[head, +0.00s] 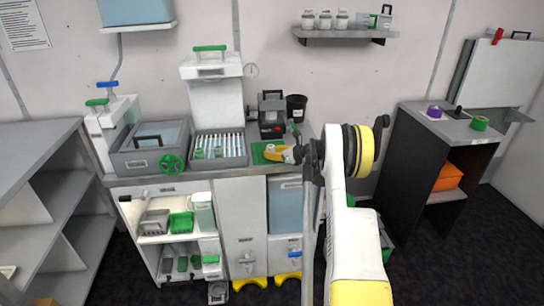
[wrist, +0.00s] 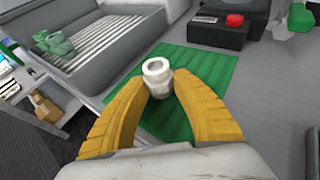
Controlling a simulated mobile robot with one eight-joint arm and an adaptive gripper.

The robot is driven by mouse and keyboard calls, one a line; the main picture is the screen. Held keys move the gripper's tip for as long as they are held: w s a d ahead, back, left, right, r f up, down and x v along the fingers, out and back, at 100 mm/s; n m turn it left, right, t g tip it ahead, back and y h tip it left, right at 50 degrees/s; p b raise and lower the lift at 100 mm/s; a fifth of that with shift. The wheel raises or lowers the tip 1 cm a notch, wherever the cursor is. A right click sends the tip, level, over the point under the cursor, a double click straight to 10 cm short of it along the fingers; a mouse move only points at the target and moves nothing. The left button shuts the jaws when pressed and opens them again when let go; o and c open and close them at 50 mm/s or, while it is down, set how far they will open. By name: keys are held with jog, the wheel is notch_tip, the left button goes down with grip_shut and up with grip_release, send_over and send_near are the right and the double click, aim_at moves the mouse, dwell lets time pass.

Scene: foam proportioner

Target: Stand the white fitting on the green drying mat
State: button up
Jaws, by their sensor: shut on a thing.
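The white fitting (wrist: 158,78) is a short hollow piece with a round open top. It is upright between the yellow fingers of my gripper (wrist: 160,92) in the wrist view, and the fingers are shut on it. The green drying mat (wrist: 205,72) lies on the counter under and around the fitting. I cannot tell whether the fitting's base touches the mat, as the fingers hide its lower part. In the head view my gripper (head: 283,154) is over the right side of the mat (head: 259,151), with the fitting (head: 271,148) at its tips.
A grey tray (head: 218,134) with white tubes and green pieces stands left of the mat. Behind the mat is a black device (head: 271,116) with a red button (wrist: 235,20). A green valve wheel (head: 173,163) hangs at the counter's front. Bare counter (wrist: 280,75) lies right of the mat.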

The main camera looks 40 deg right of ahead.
jog(key=shift+r, duration=0.1)
jog(key=shift+f, duration=0.25)
jog(key=o, duration=1)
jog(key=shift+r, duration=0.1)
